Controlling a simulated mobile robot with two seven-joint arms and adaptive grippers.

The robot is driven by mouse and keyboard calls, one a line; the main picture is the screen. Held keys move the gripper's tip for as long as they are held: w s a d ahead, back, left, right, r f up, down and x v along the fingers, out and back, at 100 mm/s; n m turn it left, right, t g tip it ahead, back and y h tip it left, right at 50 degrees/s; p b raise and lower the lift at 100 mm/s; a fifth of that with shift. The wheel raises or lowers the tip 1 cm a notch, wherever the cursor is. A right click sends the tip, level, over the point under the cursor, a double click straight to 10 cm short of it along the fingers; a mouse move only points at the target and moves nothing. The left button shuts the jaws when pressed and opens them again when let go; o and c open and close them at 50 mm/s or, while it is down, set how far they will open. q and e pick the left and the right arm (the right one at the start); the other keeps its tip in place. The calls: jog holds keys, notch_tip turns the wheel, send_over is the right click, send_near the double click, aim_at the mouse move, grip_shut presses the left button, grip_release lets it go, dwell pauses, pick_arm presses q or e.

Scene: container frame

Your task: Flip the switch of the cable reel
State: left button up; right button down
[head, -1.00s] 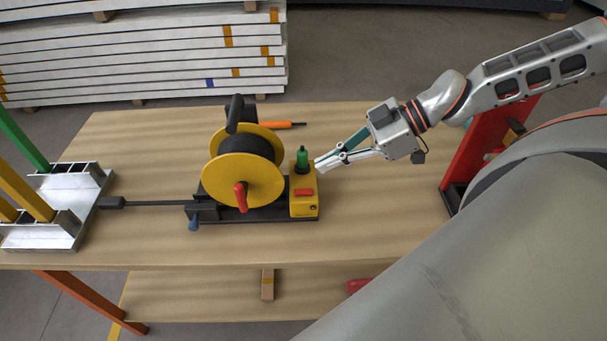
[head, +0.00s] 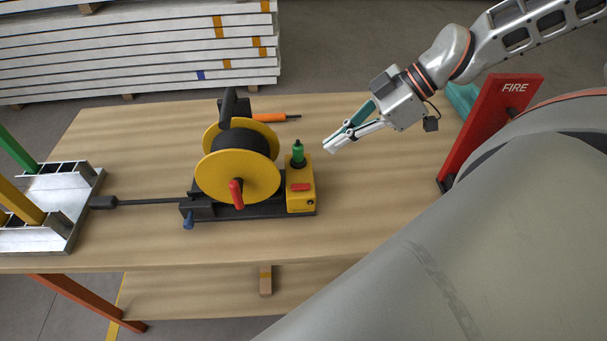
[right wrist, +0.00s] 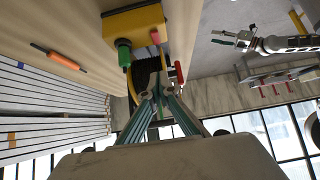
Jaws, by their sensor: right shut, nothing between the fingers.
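The cable reel (head: 240,175) has yellow discs, a black drum and a black base, and stands on the wooden table. On its right end is a yellow box (head: 300,197) with a green knob (head: 298,153) on top and a red switch (head: 300,187) on its face. My right gripper (head: 328,147) is shut and empty, to the right of the green knob and apart from it. In the right wrist view the gripper (right wrist: 160,88) points toward the reel, with the green knob (right wrist: 124,53) and yellow box (right wrist: 135,22) beyond it. My left gripper cannot be made out in the head view.
An orange-handled screwdriver (head: 270,117) lies behind the reel. A metal tray (head: 70,215) with coloured bars is at the left. A red FIRE stand (head: 490,125) is at the right. The table (head: 380,215) is clear right of the yellow box.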

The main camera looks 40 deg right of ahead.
jog(key=b, duration=0.3)
send_over(304, 185)
jog(key=f, duration=0.6)
jog(key=shift+s+f, duration=0.2)
jog(key=shift+f, duration=0.05)
notch_tip(304, 185, down, 3)
jog(key=shift+w+a+r, duration=0.1)
jog(key=shift+a, duration=0.05)
jog(key=shift+f, duration=0.55)
